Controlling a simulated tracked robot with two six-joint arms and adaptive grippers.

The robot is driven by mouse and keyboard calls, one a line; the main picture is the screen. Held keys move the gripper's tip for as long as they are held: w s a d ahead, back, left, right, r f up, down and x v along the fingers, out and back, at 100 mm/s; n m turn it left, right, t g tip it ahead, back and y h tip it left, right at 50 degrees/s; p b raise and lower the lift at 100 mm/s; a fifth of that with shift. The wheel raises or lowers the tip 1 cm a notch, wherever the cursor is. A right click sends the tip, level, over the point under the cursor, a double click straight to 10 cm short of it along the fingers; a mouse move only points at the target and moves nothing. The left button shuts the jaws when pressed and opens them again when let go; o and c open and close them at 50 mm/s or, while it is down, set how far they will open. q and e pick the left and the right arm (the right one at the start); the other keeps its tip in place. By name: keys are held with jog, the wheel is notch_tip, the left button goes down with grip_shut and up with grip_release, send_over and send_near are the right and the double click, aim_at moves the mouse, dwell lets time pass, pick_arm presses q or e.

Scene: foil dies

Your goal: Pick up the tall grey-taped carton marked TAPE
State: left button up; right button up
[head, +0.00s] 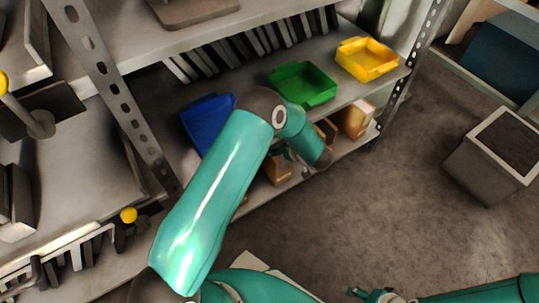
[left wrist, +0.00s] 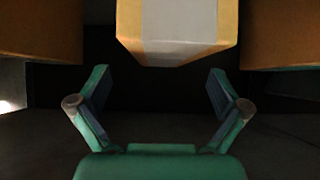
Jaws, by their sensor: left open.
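A carton with a broad grey tape strip (left wrist: 180,25) is at the top centre of the left wrist view, its lower end facing me. No marking can be read on it. My left gripper (left wrist: 160,85) is open and empty, its two fingers apart below the carton in that view, not closed around it. In the head view the left arm reaches to the lower shelf, and its gripper (head: 286,153) is mostly hidden behind the wrist. I cannot tell there which carton is the taped one. My right gripper (head: 375,296) is at the bottom edge, its fingers unclear.
In the left wrist view brown cartons stand to the left (left wrist: 40,30) and right (left wrist: 283,35). The floor at right is clear up to a grey bin (head: 485,168).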

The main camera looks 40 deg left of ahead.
pick_arm(q)
jog(key=shift+w+a+f, duration=0.15)
jog(key=shift+a+f, duration=0.2)
jog(key=shift+a, duration=0.1)
jog(key=b+x, duration=0.3)
jog(key=x, duration=0.2)
jog(key=shift+a, duration=0.2)
jog(key=shift+r, duration=0.15)
jog(key=c, duration=1.7)
